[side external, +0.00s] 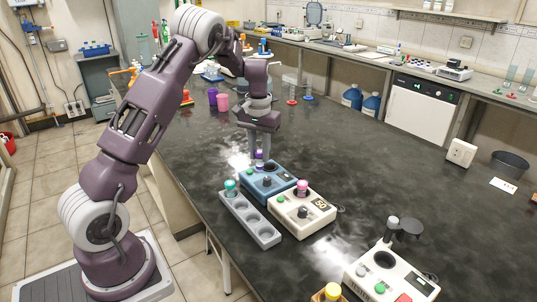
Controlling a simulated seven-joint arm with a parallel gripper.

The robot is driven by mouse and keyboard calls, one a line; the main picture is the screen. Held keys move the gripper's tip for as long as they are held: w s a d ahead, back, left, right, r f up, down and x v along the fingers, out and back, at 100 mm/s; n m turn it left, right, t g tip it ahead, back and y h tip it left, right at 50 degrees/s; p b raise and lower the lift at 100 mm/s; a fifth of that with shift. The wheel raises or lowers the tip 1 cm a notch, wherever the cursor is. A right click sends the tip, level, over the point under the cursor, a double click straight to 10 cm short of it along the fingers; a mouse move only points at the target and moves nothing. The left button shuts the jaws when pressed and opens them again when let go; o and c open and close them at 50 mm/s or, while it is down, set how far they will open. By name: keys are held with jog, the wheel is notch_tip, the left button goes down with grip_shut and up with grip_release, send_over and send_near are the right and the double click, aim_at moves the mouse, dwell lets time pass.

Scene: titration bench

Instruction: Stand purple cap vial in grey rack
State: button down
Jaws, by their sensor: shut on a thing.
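A purple cap vial (259,155) is upright at the back left of the blue device (264,192). My gripper (259,149) points down and is shut on the vial's purple cap. I cannot tell whether the vial's base is seated in the blue device or just above it. The grey rack (262,233) lies on the dark bench in front and to the left of the blue device. A teal cap vial (231,187) stands in its far end. Several other holes of the rack look empty.
A white device (302,221) with a pink cap vial (302,187) stands right of the rack. Another white device (390,280) and a yellow cap vial (332,291) are at the front. Purple (213,96) and pink (222,102) cups stand behind.

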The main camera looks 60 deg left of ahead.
jog(key=shift+m, duration=0.5)
jog(key=shift+s+d+f, duration=0.6)
jog(key=shift+s+d, duration=0.5)
jog(key=shift+s, duration=0.65)
jog(key=shift+s+d+f, duration=0.6)
jog(key=shift+s+d, duration=0.45)
jog(key=shift+s, duration=0.75)
jog(key=shift+s+d+f, duration=0.6)
jog(key=shift+s+d, duration=0.5)
jog(key=shift+s, duration=0.65)
jog(key=shift+f, duration=0.4)
jog(key=shift+f, duration=0.4)
jog(key=shift+f, duration=0.6)
jog(key=c, duration=0.7)
grip_release()
jog(key=shift+o, duration=0.2)
